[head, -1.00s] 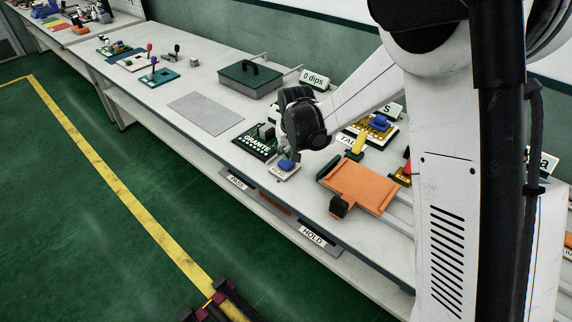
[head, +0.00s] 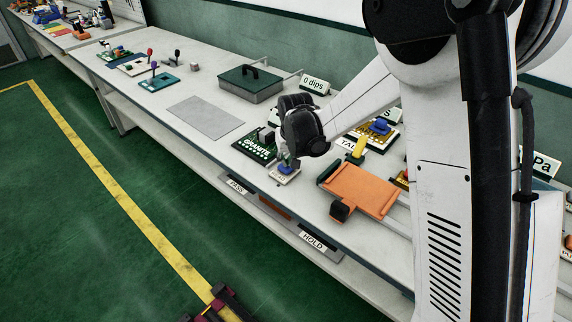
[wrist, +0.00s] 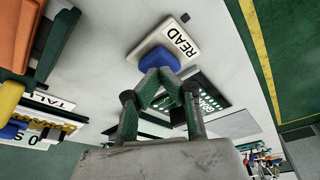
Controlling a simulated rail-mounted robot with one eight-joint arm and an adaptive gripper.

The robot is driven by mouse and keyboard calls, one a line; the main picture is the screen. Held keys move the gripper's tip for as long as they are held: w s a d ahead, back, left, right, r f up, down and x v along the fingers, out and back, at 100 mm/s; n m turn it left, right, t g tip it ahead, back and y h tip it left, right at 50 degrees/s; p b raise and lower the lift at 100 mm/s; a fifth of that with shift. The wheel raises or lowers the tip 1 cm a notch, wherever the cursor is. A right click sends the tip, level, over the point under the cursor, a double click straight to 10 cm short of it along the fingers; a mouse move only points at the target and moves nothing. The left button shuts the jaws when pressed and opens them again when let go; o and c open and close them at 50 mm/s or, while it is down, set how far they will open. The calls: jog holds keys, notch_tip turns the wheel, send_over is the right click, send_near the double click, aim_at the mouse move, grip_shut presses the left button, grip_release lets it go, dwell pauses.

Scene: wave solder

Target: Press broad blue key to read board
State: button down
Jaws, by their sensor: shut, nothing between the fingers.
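The broad blue key (head: 286,170) sits on a small pale base near the front edge of the bench. In the wrist view the blue key (wrist: 158,60) lies beside the READ label (wrist: 179,41). My gripper (head: 290,161) is shut and empty, pointing down at the key. In the wrist view the closed fingertips (wrist: 160,73) overlap the key's near edge; I cannot tell whether they touch it. The green GRANITE board (head: 256,147) lies just left of the key in the head view, and partly behind my fingers in the wrist view (wrist: 208,100).
An orange fixture (head: 358,190) stands to the right of the key. A board with a blue part (head: 380,127) and a yellow handle (head: 359,147) lie behind it. PASS (head: 237,187) and HOLD (head: 313,242) slots line the front. A grey mat (head: 206,117) is bare at the left.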

jog(key=shift+f+b, duration=0.7)
jog(key=shift+f, duration=0.15)
dwell(0.4)
jog(key=shift+r, duration=0.1)
jog(key=shift+r+p, duration=1.4)
jog(key=shift+r, duration=1.6)
jog(key=v, duration=1.2)
jog(key=s+d+r+m+t, duration=0.1)
jog(key=s+d+r, duration=0.3)
jog(key=s+d, duration=0.25)
jog(key=s+d+r+m+t, duration=0.1)
jog(key=s+d+r, duration=0.35)
jog(key=s, duration=0.35)
jog(key=s+d+f+t, duration=0.1)
jog(key=s+d, duration=0.3)
jog(key=s, duration=0.3)
jog(key=s+d+f+m+t+h, duration=0.1)
jog(key=s+d+f, duration=0.1)
jog(key=s+d, duration=0.2)
jog(key=s, duration=0.3)
jog(key=shift+s+f, duration=0.25)
jog(key=shift+s, duration=0.05)
